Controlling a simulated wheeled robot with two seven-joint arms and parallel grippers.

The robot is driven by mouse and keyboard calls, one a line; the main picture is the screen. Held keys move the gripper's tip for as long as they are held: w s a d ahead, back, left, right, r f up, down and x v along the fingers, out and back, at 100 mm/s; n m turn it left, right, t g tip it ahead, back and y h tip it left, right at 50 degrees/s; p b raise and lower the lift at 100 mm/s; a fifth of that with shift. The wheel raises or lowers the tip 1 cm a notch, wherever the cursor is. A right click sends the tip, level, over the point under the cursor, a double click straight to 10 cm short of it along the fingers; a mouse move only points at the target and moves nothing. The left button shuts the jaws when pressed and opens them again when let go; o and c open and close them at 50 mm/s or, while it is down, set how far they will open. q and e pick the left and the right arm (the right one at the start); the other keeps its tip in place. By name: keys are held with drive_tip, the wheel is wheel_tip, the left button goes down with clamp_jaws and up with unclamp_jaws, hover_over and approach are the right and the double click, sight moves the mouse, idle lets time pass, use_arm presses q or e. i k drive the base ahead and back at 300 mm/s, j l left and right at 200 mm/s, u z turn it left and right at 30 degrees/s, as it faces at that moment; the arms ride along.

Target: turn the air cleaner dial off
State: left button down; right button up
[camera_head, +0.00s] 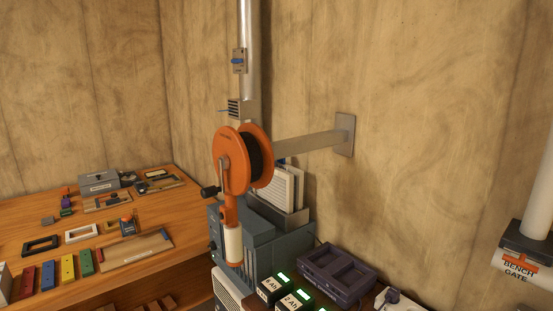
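A blue-grey cabinet (285,237) stands in the lower middle against the wall; it looks like the air cleaner, though I cannot be sure. A small dark round shape (212,245) on its left face may be a dial; it is too small to read its setting. A pale louvred grille (228,287) shows below it at the bottom edge. The orange reel and its hanging handle hide part of the cabinet's front. Neither of my grippers shows in the head view.
An orange cable reel (231,160) hangs from a wall arm (312,144) above the cabinet. A wooden bench (185,217) with tools and coloured blocks is at left. Green-lit battery packs (293,299) and a dark tray (337,274) are at bottom. A pipe labelled BENCH GATE (518,268) is right.

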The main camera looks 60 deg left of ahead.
sight(212, 245)
drive_tip(key=u, duration=2.1)
drive_tip(key=i+j+z, duration=0.3)
drive_tip(key=j, duration=0.35)
drive_tip(key=i+j+z, duration=0.15)
drive_tip(key=j, duration=0.2)
drive_tip(key=i+j+z, duration=0.15)
drive_tip(key=j, duration=0.25)
drive_tip(key=i+j+z, duration=0.15)
drive_tip(key=j, duration=0.25)
